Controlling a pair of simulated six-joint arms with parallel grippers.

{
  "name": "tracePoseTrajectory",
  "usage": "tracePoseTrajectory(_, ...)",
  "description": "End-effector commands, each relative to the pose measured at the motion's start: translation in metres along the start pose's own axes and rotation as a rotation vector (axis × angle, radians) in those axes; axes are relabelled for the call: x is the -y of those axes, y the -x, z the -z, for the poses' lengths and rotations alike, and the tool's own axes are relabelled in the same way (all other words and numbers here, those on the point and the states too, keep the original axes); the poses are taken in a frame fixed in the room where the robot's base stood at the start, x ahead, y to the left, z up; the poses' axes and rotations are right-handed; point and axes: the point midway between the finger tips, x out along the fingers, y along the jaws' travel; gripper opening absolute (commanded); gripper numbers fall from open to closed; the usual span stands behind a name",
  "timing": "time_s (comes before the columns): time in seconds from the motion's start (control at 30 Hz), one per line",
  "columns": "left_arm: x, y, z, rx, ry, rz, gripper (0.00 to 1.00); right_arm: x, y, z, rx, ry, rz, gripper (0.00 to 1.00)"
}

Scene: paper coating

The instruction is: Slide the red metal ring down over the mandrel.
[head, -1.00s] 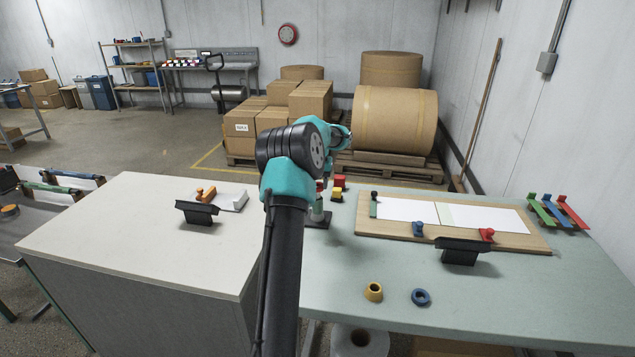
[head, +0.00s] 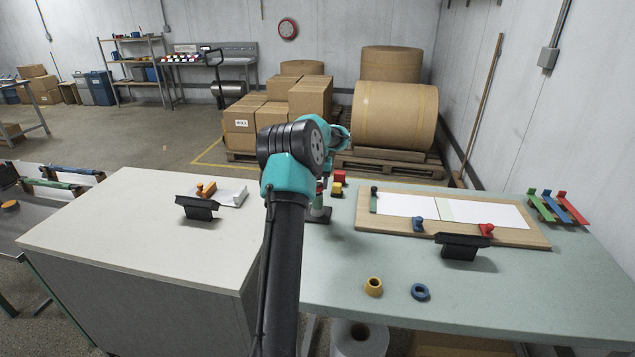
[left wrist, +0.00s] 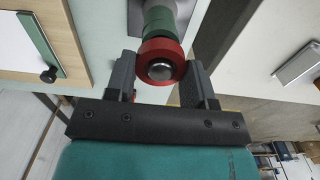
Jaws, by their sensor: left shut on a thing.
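The red metal ring (left wrist: 161,48) is between the fingers of my left gripper (left wrist: 159,66) in the left wrist view, and the gripper is shut on it. The silver tip of the mandrel (left wrist: 160,71) shows through the ring's hole, so the ring is around the mandrel near its tip. Green sections (left wrist: 158,20) of the mandrel or of parts on it show beyond the ring. In the head view the mandrel (head: 319,211) stands on a dark base on the green table, partly hidden by my left arm. My right gripper is not in view.
A yellow ring (head: 373,286) and a blue ring (head: 421,292) lie at the table's front. A wooden board (head: 385,231) with white paper is to the right. Red (head: 339,176) and yellow (head: 336,189) blocks stand close behind the mandrel. A white-topped cabinet (head: 120,235) is left.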

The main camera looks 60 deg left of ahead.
Motion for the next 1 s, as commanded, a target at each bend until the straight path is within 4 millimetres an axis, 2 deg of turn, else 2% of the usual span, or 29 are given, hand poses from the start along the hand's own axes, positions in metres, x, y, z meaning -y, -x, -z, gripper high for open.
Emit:
tracePoseTrajectory(0.17,0.000,-0.004,0.000,0.000,0.000,0.000,0.26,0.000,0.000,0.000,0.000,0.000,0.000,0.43)
tracePoseTrajectory(0.2,0.000,-0.003,0.000,-0.001,0.000,0.000,0.52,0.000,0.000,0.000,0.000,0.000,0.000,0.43)
tracePoseTrajectory(0.5,0.000,-0.003,0.000,0.000,0.000,0.000,0.79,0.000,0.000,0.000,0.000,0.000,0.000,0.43)
tracePoseTrajectory(0.77,0.000,-0.002,0.000,-0.001,0.000,0.000,0.79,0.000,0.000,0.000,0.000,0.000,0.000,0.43)
tracePoseTrajectory(1.0,0.000,0.018,0.000,-0.003,0.000,0.000,0.79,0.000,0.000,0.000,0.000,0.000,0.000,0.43)
